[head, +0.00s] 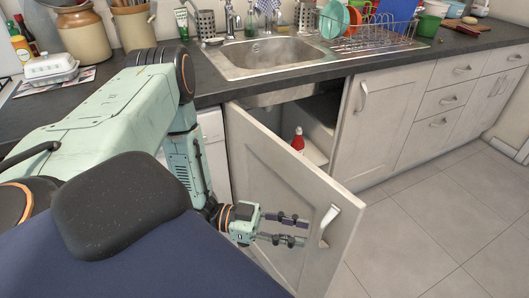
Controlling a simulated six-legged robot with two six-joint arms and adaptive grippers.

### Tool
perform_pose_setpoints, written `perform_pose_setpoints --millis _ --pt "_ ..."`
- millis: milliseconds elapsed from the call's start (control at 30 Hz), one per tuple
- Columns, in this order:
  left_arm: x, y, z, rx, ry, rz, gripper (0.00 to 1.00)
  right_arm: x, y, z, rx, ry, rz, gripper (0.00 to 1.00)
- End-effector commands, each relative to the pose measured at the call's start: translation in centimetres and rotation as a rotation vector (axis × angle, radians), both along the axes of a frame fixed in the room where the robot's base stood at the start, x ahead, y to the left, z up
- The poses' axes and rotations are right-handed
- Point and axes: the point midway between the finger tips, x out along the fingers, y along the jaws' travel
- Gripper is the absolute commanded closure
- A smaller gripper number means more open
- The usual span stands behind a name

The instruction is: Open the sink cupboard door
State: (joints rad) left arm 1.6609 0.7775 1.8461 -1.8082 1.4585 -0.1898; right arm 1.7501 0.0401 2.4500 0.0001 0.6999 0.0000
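The sink cupboard door (275,195) stands well open in the head view, swung out from the counter below the sink. Its pale handle (328,226) is near the door's free edge, at the right. My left gripper (305,230) is in front of the door's face with its two fingers apart, pointing at the handle. The fingertips are just left of the handle, and I see nothing between them. I cannot tell whether a fingertip touches the door. Inside the open cupboard a red-topped bottle (298,140) shows. My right gripper is not in view.
The sink (265,54) is set in the dark worktop above, with a dish rack (370,40) holding dishes to its right. Closed cupboard and drawer fronts (440,97) run along the right. The tiled floor (430,235) at the right is clear.

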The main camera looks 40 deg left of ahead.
Motion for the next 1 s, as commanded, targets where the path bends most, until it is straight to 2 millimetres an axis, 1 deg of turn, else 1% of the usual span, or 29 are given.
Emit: perform_pose_setpoints --millis 33,100,300,500,700,1000 --pt "-0.3 0.8 0.0 0.000 -0.001 0.006 0.68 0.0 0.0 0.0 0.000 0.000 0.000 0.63" --pt "-0.7 1.7 0.0 0.001 -0.003 0.006 0.68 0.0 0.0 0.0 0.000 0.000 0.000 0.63" --pt "-2.2 4.2 0.0 0.001 -0.003 0.006 0.68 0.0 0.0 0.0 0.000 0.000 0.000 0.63" --pt "-3.4 6.3 0.1 0.001 -0.004 0.004 0.68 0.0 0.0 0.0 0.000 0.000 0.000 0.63" --pt "-4.2 7.4 0.0 0.002 -0.001 0.001 0.68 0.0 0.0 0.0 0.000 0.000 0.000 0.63" --pt "-4.3 7.5 0.0 0.002 -0.001 0.000 0.68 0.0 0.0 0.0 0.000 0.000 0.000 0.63"
